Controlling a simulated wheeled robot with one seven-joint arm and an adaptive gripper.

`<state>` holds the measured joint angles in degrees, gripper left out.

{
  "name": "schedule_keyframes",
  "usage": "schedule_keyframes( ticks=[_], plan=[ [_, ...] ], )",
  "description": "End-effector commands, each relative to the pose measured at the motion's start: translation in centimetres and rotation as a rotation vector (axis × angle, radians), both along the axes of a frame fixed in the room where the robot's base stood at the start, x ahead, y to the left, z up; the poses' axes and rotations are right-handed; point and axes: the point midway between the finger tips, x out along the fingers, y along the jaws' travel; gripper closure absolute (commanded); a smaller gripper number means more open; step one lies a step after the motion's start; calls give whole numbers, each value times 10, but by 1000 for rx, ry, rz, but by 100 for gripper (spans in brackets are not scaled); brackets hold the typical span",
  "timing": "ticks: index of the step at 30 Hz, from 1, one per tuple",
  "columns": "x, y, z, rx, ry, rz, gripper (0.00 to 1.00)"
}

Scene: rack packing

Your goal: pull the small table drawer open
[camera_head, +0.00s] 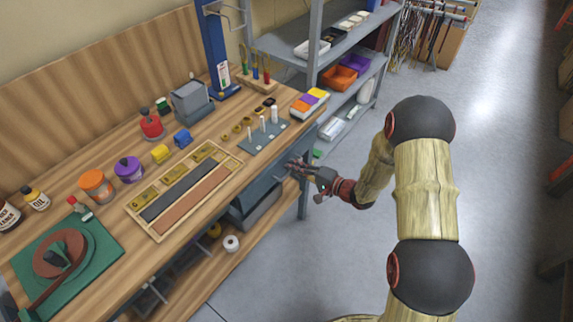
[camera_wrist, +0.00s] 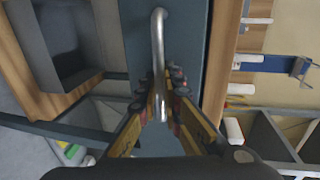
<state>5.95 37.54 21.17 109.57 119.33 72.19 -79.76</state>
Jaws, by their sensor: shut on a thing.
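The small table drawer (camera_head: 262,187) has a blue-grey front under the table's front edge, near its right end. In the wrist view its front (camera_wrist: 190,25) shows as a blue-grey panel with a curved metal bar handle (camera_wrist: 158,45). My gripper (camera_head: 297,167) is at the drawer front, reaching in from the right. In the wrist view my gripper (camera_wrist: 160,98) has its dark padded fingers on both sides of the handle's near end, shut on it. The drawer looks shut or nearly so; the head view does not show a clear gap.
The wooden workbench (camera_head: 165,255) carries jars, a framed tray (camera_head: 186,190) and a pegged plate (camera_head: 262,135). A grey bin (camera_head: 252,208) sits on the lower shelf beneath the drawer. A metal shelf rack (camera_head: 345,60) stands behind. The floor in front is clear.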

Motion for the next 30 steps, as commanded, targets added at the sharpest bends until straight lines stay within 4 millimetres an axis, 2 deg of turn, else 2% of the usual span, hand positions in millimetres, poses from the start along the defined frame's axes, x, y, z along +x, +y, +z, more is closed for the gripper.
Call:
schedule_keyframes(
  ticks=[12,18,24,30],
  plan=[
    [-70,-91,-3,0,5,-8,100],
    [-101,-130,-3,1,4,-6,100],
    [-124,-159,-2,0,4,-5,100],
    [-137,-175,-2,1,4,-2,100]
  ],
)
